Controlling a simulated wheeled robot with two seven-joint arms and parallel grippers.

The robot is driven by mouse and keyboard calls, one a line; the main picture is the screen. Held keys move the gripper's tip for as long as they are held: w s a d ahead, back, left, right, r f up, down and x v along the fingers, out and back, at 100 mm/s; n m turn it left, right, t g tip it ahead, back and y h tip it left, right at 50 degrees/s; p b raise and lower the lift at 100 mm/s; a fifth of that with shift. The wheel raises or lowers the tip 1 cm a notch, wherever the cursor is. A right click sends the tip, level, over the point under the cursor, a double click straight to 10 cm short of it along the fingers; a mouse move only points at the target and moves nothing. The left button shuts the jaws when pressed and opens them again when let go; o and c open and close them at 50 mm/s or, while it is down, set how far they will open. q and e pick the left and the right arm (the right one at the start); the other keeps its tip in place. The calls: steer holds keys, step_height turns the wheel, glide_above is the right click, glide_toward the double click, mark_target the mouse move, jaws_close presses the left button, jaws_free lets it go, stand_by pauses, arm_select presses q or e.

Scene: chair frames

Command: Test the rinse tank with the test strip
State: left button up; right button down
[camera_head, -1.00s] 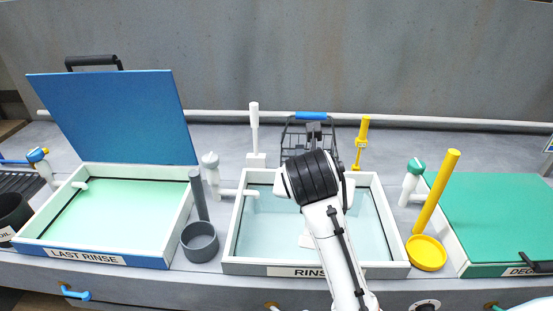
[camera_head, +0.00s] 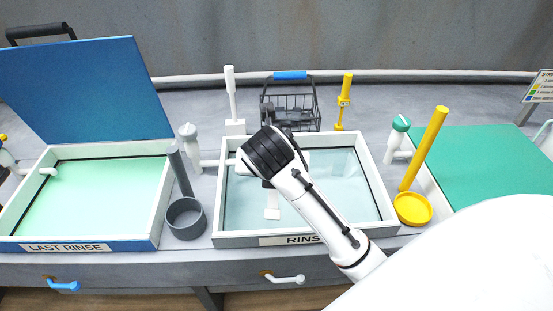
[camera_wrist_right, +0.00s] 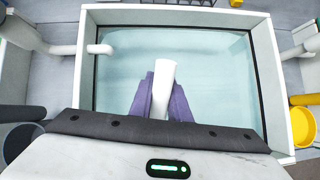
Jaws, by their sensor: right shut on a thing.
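The rinse tank (camera_head: 365,236) is a white-rimmed basin of pale blue liquid, labelled RINSE, with my label view partly covered by my arm. My right gripper (camera_wrist_right: 162,100) has purple fingers shut on a white strip-like piece (camera_wrist_right: 163,76), which seems to be the test strip. It is over the tank in the wrist view. In the head view my wrist hides the fingers; a white piece (camera_head: 272,205) shows below it against the liquid. I cannot tell whether the strip touches the liquid. My left gripper is not in view.
A last rinse tank (camera_head: 150,237) with raised blue lid (camera_head: 85,90) stands left. A grey cup (camera_head: 186,219), white tap (camera_head: 190,145), wire basket (camera_head: 291,101), yellow rod (camera_head: 425,150) and yellow dish (camera_head: 412,209) surround the rinse tank. A green cover (camera_head: 485,165) lies right.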

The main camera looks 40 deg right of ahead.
step_height(320, 180, down, 14)
steer(key=shift+f, duration=0.1)
stand_by(0.7)
steer(key=shift+w+a, duration=0.1)
stand_by(0.3)
steer(key=shift+w+a, duration=0.2)
steer(key=shift+a, duration=0.1)
steer(key=shift+d, duration=0.1)
steer(key=shift+s+d, duration=0.3)
stand_by(0.4)
